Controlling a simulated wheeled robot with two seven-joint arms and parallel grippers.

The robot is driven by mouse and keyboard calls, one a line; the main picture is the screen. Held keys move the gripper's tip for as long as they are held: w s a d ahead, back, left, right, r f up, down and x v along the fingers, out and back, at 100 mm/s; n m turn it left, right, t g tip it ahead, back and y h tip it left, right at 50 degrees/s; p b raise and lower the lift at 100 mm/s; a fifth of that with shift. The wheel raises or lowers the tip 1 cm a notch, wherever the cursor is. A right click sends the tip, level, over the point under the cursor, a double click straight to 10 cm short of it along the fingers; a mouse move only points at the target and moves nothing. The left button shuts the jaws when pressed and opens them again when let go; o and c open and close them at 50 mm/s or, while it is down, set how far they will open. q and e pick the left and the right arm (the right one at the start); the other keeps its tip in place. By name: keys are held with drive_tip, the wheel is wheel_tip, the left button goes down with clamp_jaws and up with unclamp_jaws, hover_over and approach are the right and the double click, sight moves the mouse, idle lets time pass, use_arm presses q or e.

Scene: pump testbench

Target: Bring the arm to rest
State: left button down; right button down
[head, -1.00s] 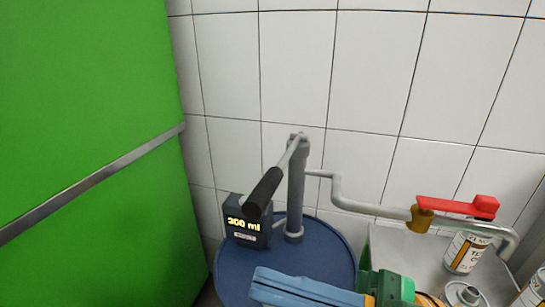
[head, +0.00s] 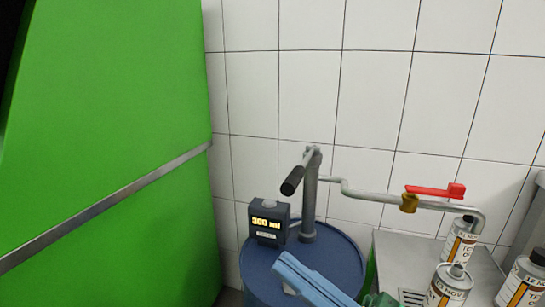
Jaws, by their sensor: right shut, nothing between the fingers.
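My right gripper (head: 284,266) shows at the bottom centre of the head view. Its light blue fingers are shut and empty, pointing up and left in front of the blue drum (head: 342,246). The grey hand pump (head: 309,205) stands upright on the drum, and its black handle grip (head: 292,181) slants down toward me. The gripper is below the handle in the picture and apart from it. A dark meter (head: 268,223) beside the pump reads 300 ml. My left gripper is out of view.
A grey pipe (head: 365,194) runs right from the pump to a brass valve (head: 408,203) with a red lever (head: 435,190). Below it is a metal bench (head: 395,250) with several labelled cans, one at the front (head: 449,288). A green cabinet (head: 110,100) fills the left.

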drive_tip(key=w+d+f+m+t+h, duration=0.55)
drive_tip(key=w+f+m+h, duration=0.25)
drive_tip(key=f+m+h, duration=0.25)
drive_tip(key=d+f+m+g+h, duration=0.2)
drive_tip(key=d+f+m+h, duration=0.15)
drive_tip(key=f+h, duration=0.55)
drive_tip(key=s+d+f+g+h, duration=0.1)
drive_tip(key=s+d+f+g, duration=0.1)
drive_tip(key=s+f+g, duration=0.6)
drive_tip(key=s+d+f+g, duration=0.3)
drive_tip(key=s+f, duration=0.7)
drive_tip(key=f, duration=0.3)
wheel_tip(320, 180, down, 15)
drive_tip(key=s, duration=0.1)
drive_tip(key=s+d+f+g, duration=0.2)
drive_tip(key=s+f, duration=0.9)
drive_tip(key=s, duration=0.1)
wheel_tip(320, 180, up, 20)
drive_tip(key=p, duration=1.9)
drive_tip(key=shift+s+p, duration=0.4)
drive_tip(key=shift+a+h, duration=0.1)
drive_tip(key=shift+h, duration=0.15)
